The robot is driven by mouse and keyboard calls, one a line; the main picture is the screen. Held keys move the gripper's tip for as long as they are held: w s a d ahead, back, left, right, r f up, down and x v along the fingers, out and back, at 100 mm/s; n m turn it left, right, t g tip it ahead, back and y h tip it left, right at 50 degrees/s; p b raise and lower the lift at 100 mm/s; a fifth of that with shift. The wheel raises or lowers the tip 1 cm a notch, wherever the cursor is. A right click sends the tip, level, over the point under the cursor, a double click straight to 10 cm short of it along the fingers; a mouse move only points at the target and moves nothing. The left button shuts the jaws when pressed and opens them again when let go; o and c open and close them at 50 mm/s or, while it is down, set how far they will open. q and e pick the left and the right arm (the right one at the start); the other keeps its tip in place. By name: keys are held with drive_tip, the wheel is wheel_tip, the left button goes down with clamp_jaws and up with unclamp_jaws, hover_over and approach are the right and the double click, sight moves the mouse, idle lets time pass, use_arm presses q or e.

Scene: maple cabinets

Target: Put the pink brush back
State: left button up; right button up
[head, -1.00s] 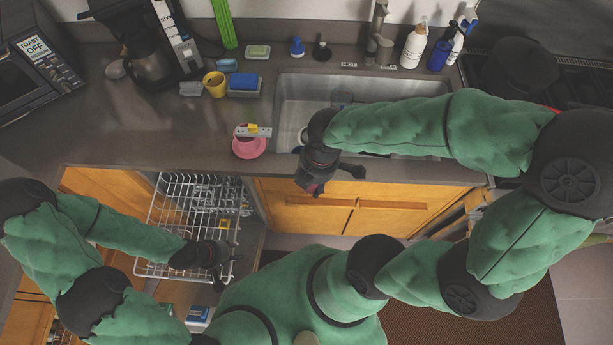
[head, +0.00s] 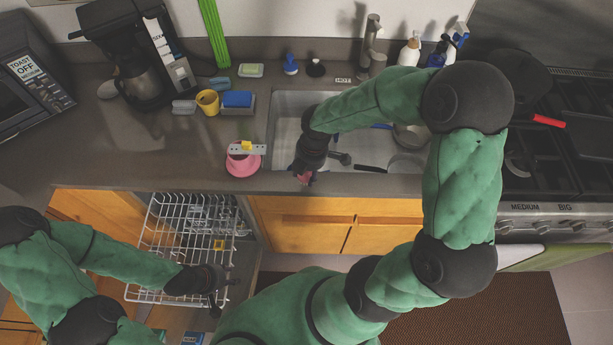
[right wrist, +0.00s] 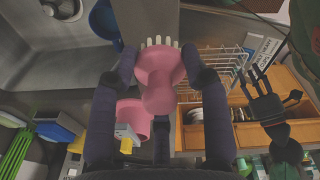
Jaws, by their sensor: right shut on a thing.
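The pink brush (right wrist: 158,85) is between the fingers of my right gripper (right wrist: 160,85). Its pale bristles show at the top in the right wrist view. In the head view, a little pink of the brush (head: 304,179) shows below my right gripper (head: 305,172), over the sink's front left edge. A pink round dish (head: 242,166) stands on the counter left of the sink, apart from the brush. It also shows in the right wrist view (right wrist: 134,114). My left gripper (head: 226,290) is open and empty by the dishwasher rack.
The sink (head: 285,125) holds pans and dark-handled items. A grey bar with a yellow piece lies across the pink dish. Behind it are a blue sponge (head: 237,98) and yellow mug (head: 208,101). The pulled-out dishwasher rack (head: 165,235) is below the counter.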

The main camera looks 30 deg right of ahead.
sight(306, 176)
drive_tip(key=shift+w+d+f+b, duration=0.1)
drive_tip(key=shift+w+f+b, duration=0.15)
drive_tip(key=shift+f, duration=0.75)
drive_tip(key=shift+w+d+f+b, duration=0.15)
drive_tip(key=shift+f+b, duration=0.1)
drive_tip(key=shift+f, duration=0.75)
drive_tip(key=shift+f, duration=0.15)
drive_tip(key=o, duration=1.3)
drive_tip(key=shift+r, duration=0.25)
drive_tip(key=r+p, duration=0.1)
drive_tip(key=r, duration=0.7)
drive_tip(key=s+d+r+p, duration=0.1)
drive_tip(key=r, duration=0.2)
drive_tip(key=shift+r+p, duration=0.3)
drive_tip(key=shift+r, duration=0.1)
